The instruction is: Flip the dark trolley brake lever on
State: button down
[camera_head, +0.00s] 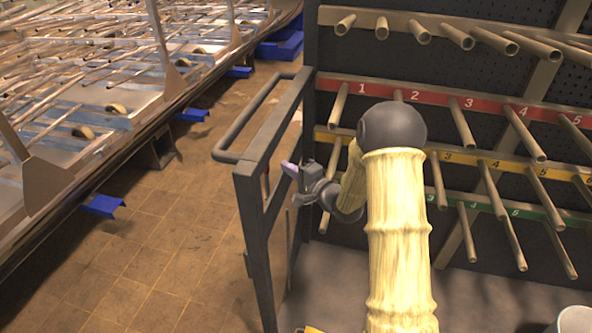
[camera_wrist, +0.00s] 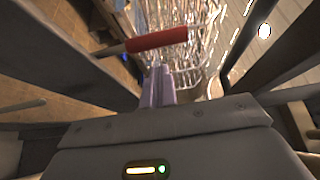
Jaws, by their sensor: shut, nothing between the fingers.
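The dark trolley (camera_head: 262,230) has a grey upright frame with a bar handle at its left end. The brake lever (camera_wrist: 157,41) shows in the wrist view as a red grip on a thin dark rod, lying nearly level and tilted slightly up to the right. In the head view only a small red bit of it (camera_head: 265,179) shows beside the frame post. My gripper (camera_head: 288,168) is at the trolley's end frame, its pale purple fingers shut and empty. In the wrist view the fingertips (camera_wrist: 158,72) are just below the red grip; whether they touch it I cannot tell.
Dark frame bars (camera_wrist: 70,55) flank my gripper closely. A rack with numbered red, yellow and green strips (camera_head: 440,100) and protruding tubes stands at the right. A long metal structure (camera_head: 90,110) with blue feet lies at the left. Tiled floor (camera_head: 170,240) between is clear.

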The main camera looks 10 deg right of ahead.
jog(key=p+x, duration=0.1)
jog(key=x, duration=0.5)
jog(key=shift+f+b, duration=0.15)
jog(key=shift+b, duration=0.2)
